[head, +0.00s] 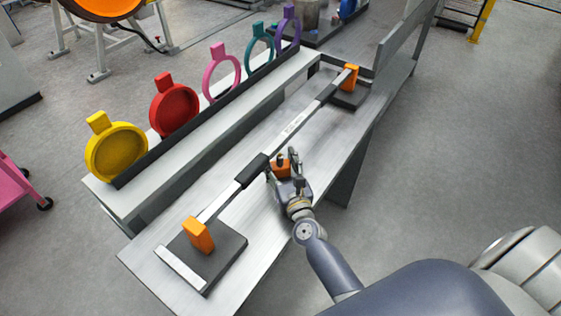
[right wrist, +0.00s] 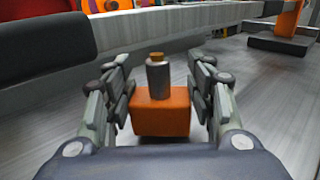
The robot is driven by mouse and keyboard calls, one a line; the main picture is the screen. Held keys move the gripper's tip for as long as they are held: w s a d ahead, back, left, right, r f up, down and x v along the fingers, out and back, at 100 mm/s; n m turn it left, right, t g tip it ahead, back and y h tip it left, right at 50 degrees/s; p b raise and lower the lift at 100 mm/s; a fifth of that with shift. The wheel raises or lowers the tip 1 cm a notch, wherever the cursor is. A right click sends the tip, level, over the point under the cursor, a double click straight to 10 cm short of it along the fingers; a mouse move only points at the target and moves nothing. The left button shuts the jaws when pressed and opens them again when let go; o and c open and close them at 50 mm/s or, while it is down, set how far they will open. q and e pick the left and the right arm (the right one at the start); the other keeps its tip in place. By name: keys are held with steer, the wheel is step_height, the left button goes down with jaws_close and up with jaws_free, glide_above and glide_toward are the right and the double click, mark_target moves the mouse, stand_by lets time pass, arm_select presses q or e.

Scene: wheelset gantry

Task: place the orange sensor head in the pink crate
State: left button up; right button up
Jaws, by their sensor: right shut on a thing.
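The orange sensor head (head: 281,168) is an orange block with a grey cylinder and a small orange cap on top. My right gripper (head: 284,163) is shut on it, over the near side of the grey bench. In the right wrist view the sensor head (right wrist: 161,112) sits upright between the two fingers of the right gripper (right wrist: 160,95). I cannot tell if it touches the bench top. My left gripper is not in view.
A long measuring bar (head: 295,122) with black grips lies along the bench (head: 262,222), ending at orange blocks on dark plates. Behind it stands a row of coloured rings, including a yellow ring (head: 116,152). Floor at right is clear.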

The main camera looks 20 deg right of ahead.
steer(key=shift+f, duration=0.3)
steer(key=shift+s+r, duration=0.1)
steer(key=shift+s, duration=0.05)
steer(key=shift+f, duration=0.2)
steer(key=o, duration=1.1)
steer(key=shift+s+r, duration=0.1)
steer(key=shift+r, duration=0.1)
